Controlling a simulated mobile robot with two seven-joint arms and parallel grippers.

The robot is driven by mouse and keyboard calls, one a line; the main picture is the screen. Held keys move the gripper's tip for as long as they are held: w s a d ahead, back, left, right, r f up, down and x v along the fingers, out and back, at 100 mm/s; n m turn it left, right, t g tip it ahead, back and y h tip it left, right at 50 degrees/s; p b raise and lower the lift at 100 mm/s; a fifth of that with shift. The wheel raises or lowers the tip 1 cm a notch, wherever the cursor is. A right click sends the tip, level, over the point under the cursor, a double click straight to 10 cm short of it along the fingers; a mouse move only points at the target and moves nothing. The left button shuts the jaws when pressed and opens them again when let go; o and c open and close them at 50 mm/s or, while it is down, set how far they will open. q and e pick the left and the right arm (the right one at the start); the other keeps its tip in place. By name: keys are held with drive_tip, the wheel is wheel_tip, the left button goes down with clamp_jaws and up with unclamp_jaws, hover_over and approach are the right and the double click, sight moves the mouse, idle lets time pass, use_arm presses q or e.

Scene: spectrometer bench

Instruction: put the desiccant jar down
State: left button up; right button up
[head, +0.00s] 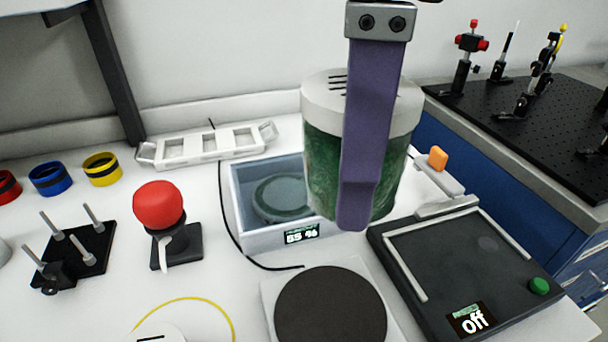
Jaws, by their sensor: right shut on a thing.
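The desiccant jar (323,160) is a green-filled jar with a white slotted lid, held upright at the centre of the head view. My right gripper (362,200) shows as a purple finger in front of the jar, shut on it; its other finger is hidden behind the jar. A round dark pad (330,308) on a white base lies below the jar in the picture. My left gripper is not in view.
A black device (455,255) reading "off", with a green button, lies at right. A red knob (158,204) on a stand and a black post plate (75,255) are at left. A white slotted rack (205,146) lies behind. A dark cable runs along the box.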

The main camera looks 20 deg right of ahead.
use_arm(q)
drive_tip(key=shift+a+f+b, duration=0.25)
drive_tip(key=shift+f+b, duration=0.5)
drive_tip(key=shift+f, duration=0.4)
use_arm(e)
hover_over(332, 313)
wheel_tip(332, 313, down, 12)
drive_tip(key=shift+f, duration=0.15)
use_arm(q)
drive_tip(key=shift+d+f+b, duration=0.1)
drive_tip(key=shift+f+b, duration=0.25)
drive_tip(key=shift+b, duration=0.05)
use_arm(e)
wheel_tip(332, 313, down, 4)
drive_tip(key=shift+f, duration=0.1)
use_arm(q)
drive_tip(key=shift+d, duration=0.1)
use_arm(e)
drive_tip(key=shift+f, duration=0.15)
drive_tip(key=shift+f, duration=0.15)
drive_tip(key=o, duration=1.4)
